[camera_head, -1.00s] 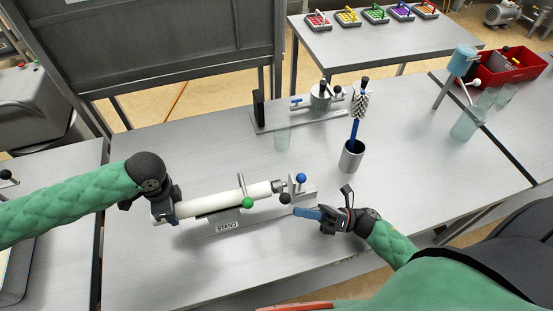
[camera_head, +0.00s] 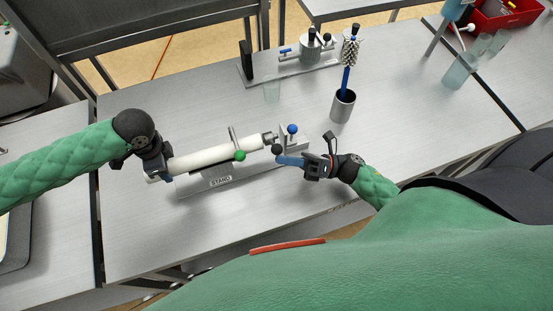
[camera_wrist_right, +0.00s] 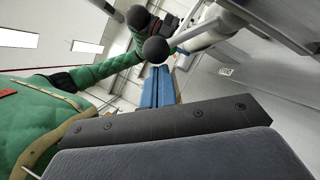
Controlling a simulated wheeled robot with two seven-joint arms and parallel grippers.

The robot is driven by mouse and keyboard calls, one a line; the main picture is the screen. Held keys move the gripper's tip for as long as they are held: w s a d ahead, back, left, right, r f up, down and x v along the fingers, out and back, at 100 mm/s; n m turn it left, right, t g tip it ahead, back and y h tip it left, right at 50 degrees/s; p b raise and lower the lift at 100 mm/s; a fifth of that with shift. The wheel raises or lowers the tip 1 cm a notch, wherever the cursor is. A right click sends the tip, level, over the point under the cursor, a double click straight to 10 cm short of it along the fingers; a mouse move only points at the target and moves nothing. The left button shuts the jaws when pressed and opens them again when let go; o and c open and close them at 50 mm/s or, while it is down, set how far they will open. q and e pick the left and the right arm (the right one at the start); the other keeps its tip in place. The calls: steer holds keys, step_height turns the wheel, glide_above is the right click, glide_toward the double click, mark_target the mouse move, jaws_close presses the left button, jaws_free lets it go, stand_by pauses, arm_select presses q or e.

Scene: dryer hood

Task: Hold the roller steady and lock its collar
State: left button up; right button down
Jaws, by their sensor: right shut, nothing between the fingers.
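The white roller (camera_head: 203,157) lies along a grey stand (camera_head: 205,183) labelled STAND. A lever with a green ball (camera_head: 240,156) crosses it near its right part. The collar (camera_head: 268,138) at its right end is grey, with a black ball (camera_head: 276,149) beside it. My left gripper (camera_head: 153,176) is shut around the roller's left end. My right gripper (camera_head: 280,160) is shut and empty, its blue fingertips close to the black ball. In the right wrist view the black ball (camera_wrist_right: 155,50) shows just beyond the blue fingers (camera_wrist_right: 158,86); contact is unclear.
A blue ball (camera_head: 292,129) stands on the bracket right of the collar. A metal fixture (camera_head: 305,62) is at the back. The table front is clear.

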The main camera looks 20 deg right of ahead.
steer(key=shift+w+r, duration=0.1)
steer(key=shift+r, duration=0.1)
steer(key=w+r+m+h, duration=0.3)
steer(key=w+r+m, duration=0.3)
steer(key=m, duration=0.1)
steer(key=shift+t, duration=0.3)
stand_by(0.6)
steer(key=shift+r, duration=0.1)
steer(key=shift+d, duration=0.15)
stand_by(0.4)
steer(key=v, duration=0.9)
steer(key=shift+s+d+r, duration=0.2)
steer(key=shift+d+r, duration=0.1)
steer(key=shift+r, duration=0.2)
